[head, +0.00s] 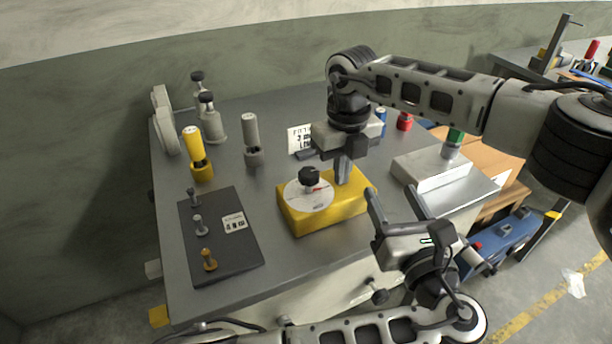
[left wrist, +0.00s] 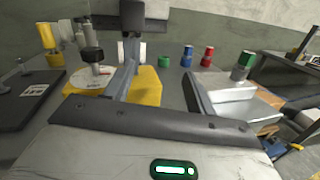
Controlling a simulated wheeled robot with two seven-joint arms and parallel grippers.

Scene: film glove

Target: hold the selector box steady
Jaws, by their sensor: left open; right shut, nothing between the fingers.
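The selector box (head: 335,212) is yellow, with a round white dial (head: 309,198) and a black knob (head: 310,178) on top. It sits on the grey bench and also shows in the left wrist view (left wrist: 146,88).
A dark plate (head: 225,260) with several pegs lies left of the box. Yellow (head: 197,155) and grey (head: 251,135) cylinders stand behind. A pale block (head: 435,170) lies to the right. Bare bench (head: 285,262) shows in front of the box.

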